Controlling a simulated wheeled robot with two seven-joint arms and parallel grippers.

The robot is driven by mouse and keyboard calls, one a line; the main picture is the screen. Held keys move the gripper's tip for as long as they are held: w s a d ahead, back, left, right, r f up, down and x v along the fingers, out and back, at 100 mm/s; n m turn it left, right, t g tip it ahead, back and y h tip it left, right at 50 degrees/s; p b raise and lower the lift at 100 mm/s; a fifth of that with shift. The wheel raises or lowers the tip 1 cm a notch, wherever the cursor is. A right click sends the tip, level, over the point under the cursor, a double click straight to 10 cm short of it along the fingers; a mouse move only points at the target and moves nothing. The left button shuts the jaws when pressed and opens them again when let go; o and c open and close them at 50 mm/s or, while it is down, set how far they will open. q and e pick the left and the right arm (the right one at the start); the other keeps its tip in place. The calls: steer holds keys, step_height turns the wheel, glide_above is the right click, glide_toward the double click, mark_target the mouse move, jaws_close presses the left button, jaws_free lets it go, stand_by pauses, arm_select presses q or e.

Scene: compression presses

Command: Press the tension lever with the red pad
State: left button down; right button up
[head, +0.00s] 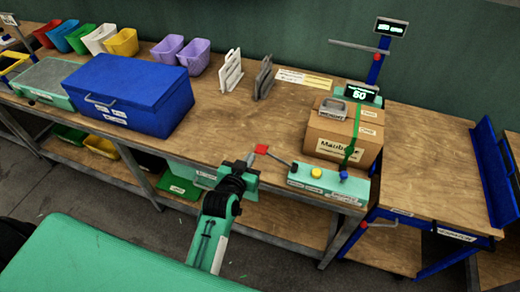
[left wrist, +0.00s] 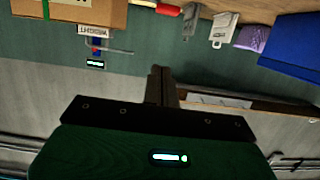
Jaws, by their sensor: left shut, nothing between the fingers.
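The red pad (head: 261,149) sits at the left end of the tension lever (head: 279,158), a thin dark bar running to the green press base (head: 315,180). My left gripper (head: 250,160) points up toward the table, its tips just left of and slightly below the pad in the head view. Whether it touches the pad I cannot tell. Its fingers (left wrist: 161,82) are together and empty in the left wrist view. A cardboard box (head: 343,133) with a green strap (head: 353,136) stands behind the base. My right gripper is not in view.
The base has a yellow button (head: 316,172) and a blue knob (head: 344,175). A lit display (head: 357,94) stands behind the box. A blue chest (head: 127,92), colored bins (head: 122,43) and upright dividers (head: 230,70) stand leftward.

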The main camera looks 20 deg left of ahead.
arm_select(q)
steer(key=p, duration=0.3)
glide_above(259, 151)
steer(key=s, duration=0.1)
step_height(259, 151, down, 2)
steer(key=shift+d+f+p, duration=0.2)
steer(key=shift+f+p, duration=0.05)
steer(key=shift+f, duration=0.35)
steer(key=shift+d+f+p, duration=0.15)
steer(key=shift+f+p, duration=0.05)
steer(key=shift+f, duration=0.4)
steer(key=shift+s+f, duration=0.1)
steer(key=shift+f, duration=0.95)
